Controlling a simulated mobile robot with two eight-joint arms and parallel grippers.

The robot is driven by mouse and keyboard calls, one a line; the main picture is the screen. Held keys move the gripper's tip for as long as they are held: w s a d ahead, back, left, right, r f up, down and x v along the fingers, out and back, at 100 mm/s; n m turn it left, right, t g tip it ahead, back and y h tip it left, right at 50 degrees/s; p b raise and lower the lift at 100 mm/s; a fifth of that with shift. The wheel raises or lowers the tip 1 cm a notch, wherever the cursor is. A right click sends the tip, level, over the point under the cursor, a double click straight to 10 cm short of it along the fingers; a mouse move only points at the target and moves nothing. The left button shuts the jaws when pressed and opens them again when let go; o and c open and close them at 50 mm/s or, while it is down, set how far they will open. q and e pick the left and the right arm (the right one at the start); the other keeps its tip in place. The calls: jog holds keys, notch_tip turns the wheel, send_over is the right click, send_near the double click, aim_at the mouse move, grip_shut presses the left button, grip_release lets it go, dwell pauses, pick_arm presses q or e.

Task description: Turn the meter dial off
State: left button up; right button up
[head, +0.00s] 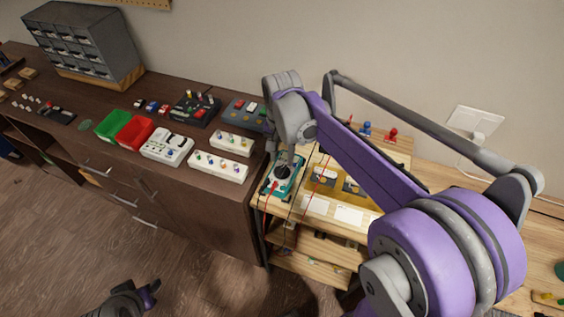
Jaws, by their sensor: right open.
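The meter (276,189) is a teal device with a dark round dial (283,172). It lies on the left end of the light wooden bench, beside the dark cabinet. Red leads run from it. My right gripper (286,158) points down right at the meter's upper part, close to the dial. It is open, and I cannot tell whether its fingers touch the dial. The gripper hides part of the meter, and the dial's setting is too small to read. My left gripper (150,291) is low at the bottom left, over the floor, far from the meter. Its fingers are unclear.
Yellow-fronted boxes (357,191) stand right of the meter. The floor at left is clear.

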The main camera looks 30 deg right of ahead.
aim_at(282, 170)
notch_tip(282, 170, up, 6)
jog(key=shift+r, duration=0.25)
jog(key=shift+s+a, duration=0.1)
dwell(0.4)
jog(key=s+a+f+n+t, duration=0.2)
jog(key=s+a+f+n, duration=0.1)
jog(key=s+f+n, duration=0.2)
jog(key=s+a+f+n+t, duration=0.3)
jog(key=s+f+n, duration=0.1)
jog(key=s, duration=0.5)
jog(key=shift+s+a+f+n+t, duration=0.3)
jog(key=shift+a+f+n, duration=0.1)
jog(key=shift+n, duration=0.1)
jog(key=shift+d, duration=0.15)
